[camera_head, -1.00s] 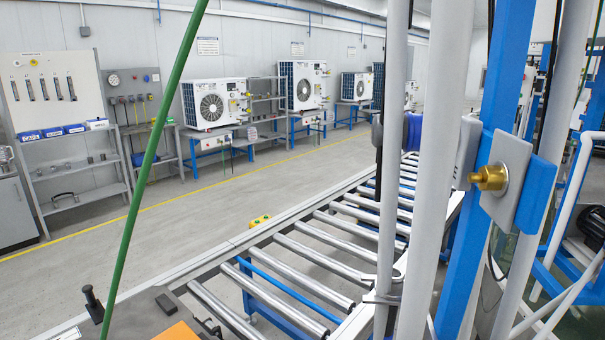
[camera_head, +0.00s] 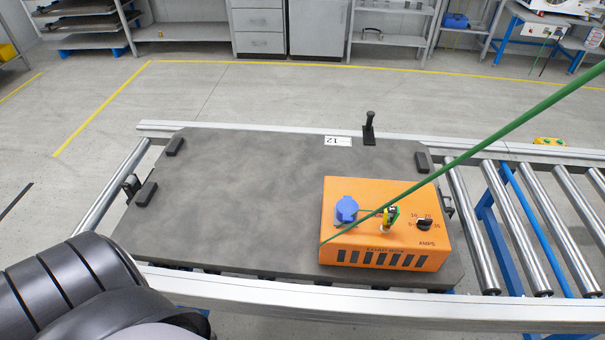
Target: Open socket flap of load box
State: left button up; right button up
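The orange load box (camera_head: 385,225) sits on the right end of a dark grey pallet (camera_head: 230,210). Its blue socket flap (camera_head: 346,209) is on the left part of the box's top. The flap looks closed over the socket, though it is small. A small green and yellow connector part (camera_head: 387,217) and a black amps knob (camera_head: 425,224) are to its right. A dark ribbed part of my own arm shows at the lower left. Neither gripper is in view.
A black upright post (camera_head: 369,128) stands at the pallet's back edge. Conveyor rollers (camera_head: 515,230) continue to the right. The pallet's left and middle are clear. Shelves and cabinets (camera_head: 258,28) stand behind.

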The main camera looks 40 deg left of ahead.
aim_at(346, 206)
jog(key=u, duration=0.7)
